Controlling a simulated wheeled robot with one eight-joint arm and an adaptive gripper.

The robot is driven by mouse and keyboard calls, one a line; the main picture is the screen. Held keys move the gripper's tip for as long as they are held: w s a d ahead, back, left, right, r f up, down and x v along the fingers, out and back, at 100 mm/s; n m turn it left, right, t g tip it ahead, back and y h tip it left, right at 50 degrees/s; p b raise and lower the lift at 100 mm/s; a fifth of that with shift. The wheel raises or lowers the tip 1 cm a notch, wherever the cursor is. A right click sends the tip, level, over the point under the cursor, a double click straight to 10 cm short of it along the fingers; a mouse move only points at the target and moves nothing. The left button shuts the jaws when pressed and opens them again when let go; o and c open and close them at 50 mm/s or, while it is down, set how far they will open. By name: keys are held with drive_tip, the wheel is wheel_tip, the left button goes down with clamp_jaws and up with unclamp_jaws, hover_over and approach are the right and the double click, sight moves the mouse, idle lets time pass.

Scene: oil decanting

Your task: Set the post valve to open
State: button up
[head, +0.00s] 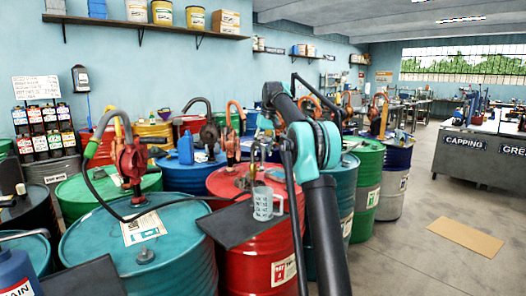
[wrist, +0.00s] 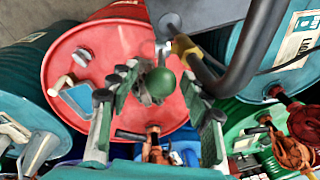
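In the wrist view, a round green knob (wrist: 161,82) shows between the fingers of my gripper (wrist: 160,80), above a red drum. The fingers are spread apart, and I cannot tell whether either touches the knob. A yellow piece (wrist: 184,45) sits beside a dark curved pipe just beyond the fingertips; I cannot tell whether it is part of the post valve. In the head view my gripper (head: 268,124) is small and partly hidden by my arm, above the red drum (head: 245,235). The valve's setting cannot be made out.
A clear mug (head: 264,204) stands on a dark mat (head: 236,228) on the red drum. A teal drum (head: 90,255) with a red hand pump (head: 131,162) and black hose stands at left. More drums crowd behind. Open floor with a cardboard sheet (head: 466,236) lies at right.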

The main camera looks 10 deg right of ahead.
drive_tip(key=shift+s+d+r, duration=0.1)
drive_tip(key=shift+d+r, duration=0.1)
drive_tip(key=shift+r, duration=1.1)
drive_tip(key=shift+s+d+r, duration=0.15)
drive_tip(key=shift+r, duration=1.15)
drive_tip(key=shift+s+d+r, duration=0.1)
drive_tip(key=shift+d+r, duration=0.1)
drive_tip(key=shift+r, duration=1.1)
